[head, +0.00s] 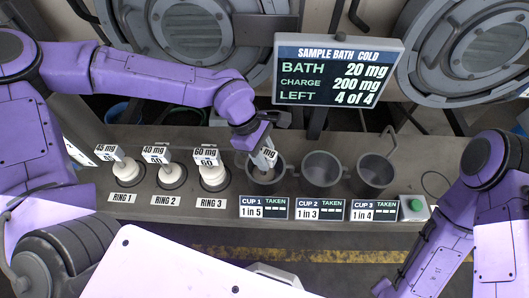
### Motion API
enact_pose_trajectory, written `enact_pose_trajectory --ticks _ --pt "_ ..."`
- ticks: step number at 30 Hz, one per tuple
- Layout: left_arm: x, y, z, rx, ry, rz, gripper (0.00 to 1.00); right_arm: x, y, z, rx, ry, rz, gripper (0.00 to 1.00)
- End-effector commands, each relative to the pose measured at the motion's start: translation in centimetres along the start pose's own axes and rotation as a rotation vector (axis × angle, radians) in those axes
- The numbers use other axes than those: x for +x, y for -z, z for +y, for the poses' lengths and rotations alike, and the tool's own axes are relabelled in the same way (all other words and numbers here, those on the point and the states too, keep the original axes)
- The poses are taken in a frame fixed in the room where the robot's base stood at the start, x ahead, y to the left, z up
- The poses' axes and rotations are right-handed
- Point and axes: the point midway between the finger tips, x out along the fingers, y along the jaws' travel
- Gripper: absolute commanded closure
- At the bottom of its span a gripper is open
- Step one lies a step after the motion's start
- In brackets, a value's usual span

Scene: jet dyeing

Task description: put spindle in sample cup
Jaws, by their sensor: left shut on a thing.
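My left gripper (262,150) is over the leftmost cup, labelled CUP 1 (279,184), and is shut on a spindle (269,157) whose white tag shows only "mg". The gripper hides most of this spindle. Something pale shows inside the cup below; I cannot tell whether it is the spindle's lower end. CUP 2 (322,172) and CUP 3 (375,175) stand to the right and look empty. White spindles stand on RING 1 (126,171), RING 2 (172,175) and RING 3 (213,176), tagged 45, 40 and 60 mg. My right arm is at the right; its gripper is out of view.
A screen (337,74) behind the cups reads SAMPLE BATH COLD, BATH 20 mg, CHARGE 200 mg, LEFT 4 of 4. Cup plates (264,208) read 1 in 5, 1 in 3 and 1 in 4. A green button (415,205) sits right of CUP 3. Large round machine doors (186,38) stand behind.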

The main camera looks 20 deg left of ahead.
Motion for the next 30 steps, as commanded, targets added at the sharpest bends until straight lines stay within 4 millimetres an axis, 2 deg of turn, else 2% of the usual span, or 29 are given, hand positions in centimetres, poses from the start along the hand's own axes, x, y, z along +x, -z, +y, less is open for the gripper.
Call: enact_pose_trajectory --ticks 8,9,10,11,18,21,25,30 --pt "0.5 0.2 0.0 0.0 -0.001 -0.001 1.0 0.1 0.0 0.0 0.0 0.0 0.001 0.57" --pt "0.5 0.2 0.0 0.0 -0.001 -0.001 0.53 0.1 0.0 0.0 0.0 0.0 0.001 0.57" --pt "0.5 0.2 0.0 0.0 -0.001 -0.001 0.43 0.1 0.0 0.0 0.0 0.0 0.0 0.57" --pt "0.5 0.2 0.0 0.0 -0.001 -0.001 0.4 0.1 0.0 0.0 0.0 0.0 0.0 0.57" --pt "0.5 0.2 0.0 0.0 -0.001 -0.001 0.4 0.1 0.0 0.0 0.0 0.0 0.0 0.57" --pt "-0.1 -0.1 0.1 0.001 -0.003 0.0 0.4 0.0 0.0 0.0 0.0 0.0 0.0 0.57" --pt "-2.5 -0.3 0.2 -0.001 -0.008 -0.002 0.4 0.2 0.0 0.0 0.0 0.0 0.0 0.57" --pt "-7.2 -0.2 0.1 0.0 -0.008 -0.003 0.4 0.6 -0.2 -0.1 0.0 0.0 0.0 0.57"
